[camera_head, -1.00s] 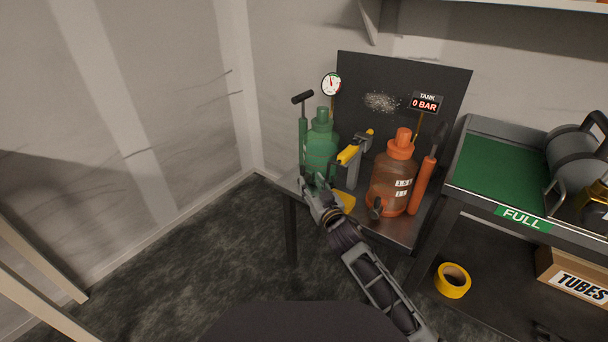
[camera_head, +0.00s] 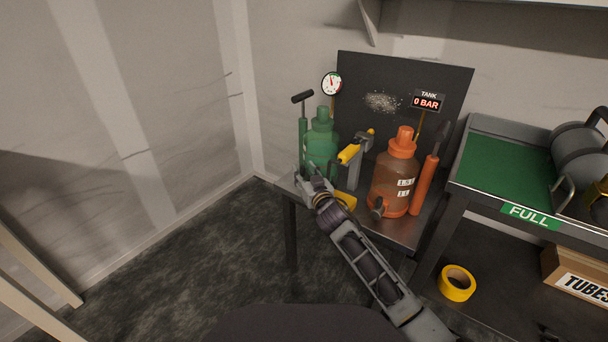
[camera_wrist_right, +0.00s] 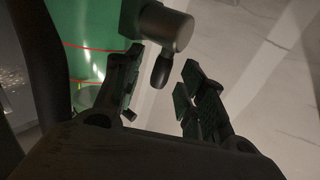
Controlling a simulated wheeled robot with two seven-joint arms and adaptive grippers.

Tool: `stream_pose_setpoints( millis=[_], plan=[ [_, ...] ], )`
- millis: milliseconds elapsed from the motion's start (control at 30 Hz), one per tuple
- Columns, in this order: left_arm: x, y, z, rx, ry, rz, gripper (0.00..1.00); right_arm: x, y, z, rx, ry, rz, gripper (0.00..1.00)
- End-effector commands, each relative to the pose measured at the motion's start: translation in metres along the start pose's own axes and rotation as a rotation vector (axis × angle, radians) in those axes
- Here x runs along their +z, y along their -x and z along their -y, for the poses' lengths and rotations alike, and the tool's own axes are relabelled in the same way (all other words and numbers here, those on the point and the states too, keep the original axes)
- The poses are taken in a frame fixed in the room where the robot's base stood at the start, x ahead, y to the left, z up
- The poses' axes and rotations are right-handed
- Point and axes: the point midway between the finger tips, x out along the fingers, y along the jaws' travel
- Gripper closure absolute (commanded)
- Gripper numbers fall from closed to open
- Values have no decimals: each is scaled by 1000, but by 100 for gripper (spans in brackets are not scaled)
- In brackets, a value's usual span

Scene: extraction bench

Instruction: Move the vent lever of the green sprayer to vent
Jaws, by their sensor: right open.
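The green sprayer (camera_head: 322,140) stands upright at the left end of the dark bench. My right gripper (camera_head: 305,170) is at the front of its lower body in the head view and hides part of it. In the right wrist view, the sprayer's green wall (camera_wrist_right: 95,25) fills the upper left. A grey cylindrical valve (camera_wrist_right: 172,30) juts from it, and a dark lever (camera_wrist_right: 162,72) hangs from the valve. My right gripper also shows there (camera_wrist_right: 160,90), open, with its fingers on either side of the lever's lower end; I cannot tell whether they touch it. My left gripper is not in view.
An orange sprayer (camera_head: 393,182) stands to the right on the bench. A grey post with a yellow handle (camera_head: 350,153) is between the two sprayers. A gauge (camera_head: 331,83) and a tank display reading 0 BAR (camera_head: 427,103) are behind. A green-topped cart (camera_head: 500,170) is at right.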

Motion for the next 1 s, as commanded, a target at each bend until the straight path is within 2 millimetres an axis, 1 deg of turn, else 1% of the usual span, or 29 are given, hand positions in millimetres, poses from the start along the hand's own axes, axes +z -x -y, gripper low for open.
stream_pose_setpoints(
  millis=[200,467,567,800,1000],
  plan=[
    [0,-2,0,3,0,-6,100,-1,-5,0,-1,0,-1,59],
    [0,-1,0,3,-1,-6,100,0,-6,0,0,0,0,59],
    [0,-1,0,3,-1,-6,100,0,-5,0,0,0,0,70],
    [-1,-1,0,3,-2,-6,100,0,-5,0,0,0,0,100],
    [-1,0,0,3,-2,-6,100,0,-5,0,0,1,1,100]
  ],
)
